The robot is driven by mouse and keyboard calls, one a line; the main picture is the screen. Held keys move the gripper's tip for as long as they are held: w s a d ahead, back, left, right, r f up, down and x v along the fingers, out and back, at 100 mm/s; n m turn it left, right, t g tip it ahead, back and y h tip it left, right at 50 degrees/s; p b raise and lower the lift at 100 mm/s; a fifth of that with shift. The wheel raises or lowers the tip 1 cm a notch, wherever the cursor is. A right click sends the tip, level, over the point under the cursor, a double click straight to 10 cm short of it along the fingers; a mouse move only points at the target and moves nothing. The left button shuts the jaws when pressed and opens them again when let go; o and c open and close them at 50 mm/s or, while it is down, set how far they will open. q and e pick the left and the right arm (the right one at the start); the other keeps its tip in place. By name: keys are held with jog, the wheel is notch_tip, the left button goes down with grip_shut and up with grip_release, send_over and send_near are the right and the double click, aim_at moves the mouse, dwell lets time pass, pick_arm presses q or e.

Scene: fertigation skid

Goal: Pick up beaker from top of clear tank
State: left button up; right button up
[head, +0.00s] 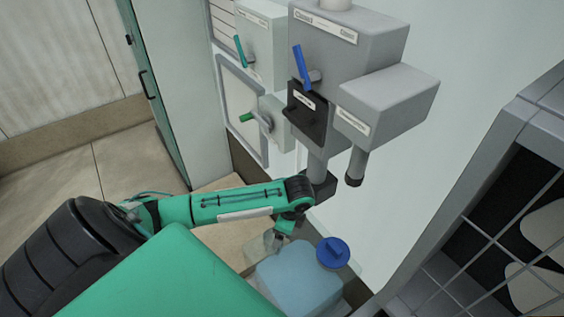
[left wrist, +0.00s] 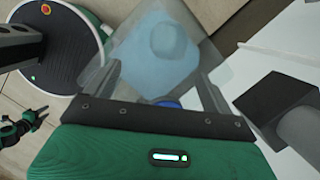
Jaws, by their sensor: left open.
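The clear tank (head: 290,275), pale blue, with a blue cap (head: 333,253), stands low at the wall; it also shows in the left wrist view (left wrist: 150,75). The see-through beaker (head: 261,247) is on the tank's top, left of the cap. My left gripper (head: 284,229) is at the beaker's upper right in the head view. In the left wrist view its open fingers (left wrist: 160,75) lie either side of a clear shape, seemingly the beaker (left wrist: 168,38); contact cannot be told. What seems my right gripper (left wrist: 35,117) is small at the left edge, its jaws unclear.
Grey boxes with a blue lever (head: 302,68) and a downward pipe (head: 356,166) hang on the wall above the tank. Green-handled panels (head: 262,120) are left of them. A wire-fronted cabinet (head: 490,220) stands at right. Open floor (head: 125,165) lies left.

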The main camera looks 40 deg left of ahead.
pick_arm(q)
jog(key=a+r, duration=0.1)
jog(key=p, duration=0.3)
send_over(271, 239)
jog(key=s+d, duration=0.2)
jog(key=d+x, duration=0.1)
jog(key=x, duration=0.6)
jog(key=d+x, duration=0.1)
jog(key=x, duration=0.3)
jog(key=shift+w+d+f, duration=0.3)
jog(key=shift+w+f, duration=0.05)
jog(key=shift+f, duration=0.25)
jog(key=shift+a+f+m, duration=0.1)
jog(key=shift+f+m, duration=0.2)
pick_arm(e)
jog(key=r, duration=0.1)
jog(key=s+r, duration=0.1)
jog(key=r, duration=0.1)
jog(key=shift+s+r, duration=0.15)
jog(key=shift+s, duration=0.2)
pick_arm(q)
jog(key=shift+c, duration=0.3)
jog(key=c, duration=1)
pick_arm(e)
jog(key=shift+a, duration=0.3)
